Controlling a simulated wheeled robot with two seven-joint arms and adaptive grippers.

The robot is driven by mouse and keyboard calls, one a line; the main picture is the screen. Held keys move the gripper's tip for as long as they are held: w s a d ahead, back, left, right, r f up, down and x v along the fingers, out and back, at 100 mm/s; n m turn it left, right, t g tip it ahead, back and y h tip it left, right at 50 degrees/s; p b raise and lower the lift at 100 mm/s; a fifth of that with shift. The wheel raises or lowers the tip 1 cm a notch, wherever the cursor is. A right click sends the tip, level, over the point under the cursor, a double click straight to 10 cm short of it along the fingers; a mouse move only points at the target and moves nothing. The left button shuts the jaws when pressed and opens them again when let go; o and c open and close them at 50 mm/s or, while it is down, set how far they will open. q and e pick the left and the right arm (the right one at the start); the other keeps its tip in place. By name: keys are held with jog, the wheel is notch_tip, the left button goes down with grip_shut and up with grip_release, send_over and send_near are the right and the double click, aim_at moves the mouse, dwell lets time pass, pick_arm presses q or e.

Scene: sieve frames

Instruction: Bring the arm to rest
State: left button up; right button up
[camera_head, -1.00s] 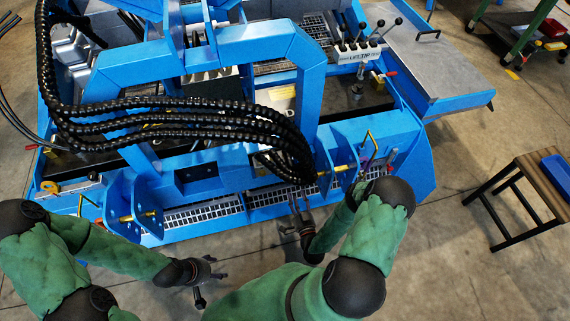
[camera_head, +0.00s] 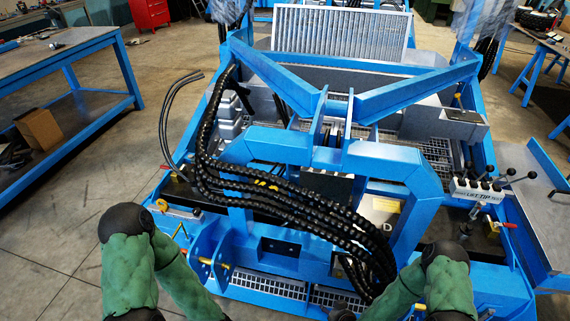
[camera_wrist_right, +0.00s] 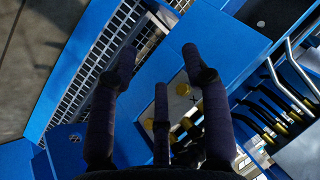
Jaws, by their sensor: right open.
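My right gripper (camera_wrist_right: 160,80) is open in the right wrist view. Its dark fingers are spread with nothing between them. Behind them is a light plate with yellow round parts (camera_wrist_right: 181,89) on a blue machine; I cannot tell whether they touch it. In the head view only a dark bit of the right gripper (camera_head: 341,312) shows at the bottom edge, by the front of the blue machine (camera_head: 279,248). My green right arm (camera_head: 398,294) is bent in front of the machine. My left arm (camera_head: 182,281) runs down out of the picture, and its gripper is hidden below the edge.
Black hoses (camera_head: 290,205) arch over the machine's front. A lever block (camera_head: 477,191) stands at its right. A blue workbench (camera_head: 75,55) with a cardboard box (camera_head: 40,129) is at the left. Bare concrete floor lies between the bench and the machine.

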jog(key=s+a+r+n+g+p, duration=0.1)
jog(key=s+a+r+g, duration=0.2)
jog(key=s+r, duration=0.2)
jog(key=s+a+r+n+g+y+p, duration=0.1)
jog(key=s+a+r+g, duration=0.2)
jog(key=s+r, duration=0.3)
jog(key=s+a, duration=0.1)
jog(key=s, duration=0.2)
jog(key=shift+g, duration=0.3)
jog(key=shift+r, duration=0.1)
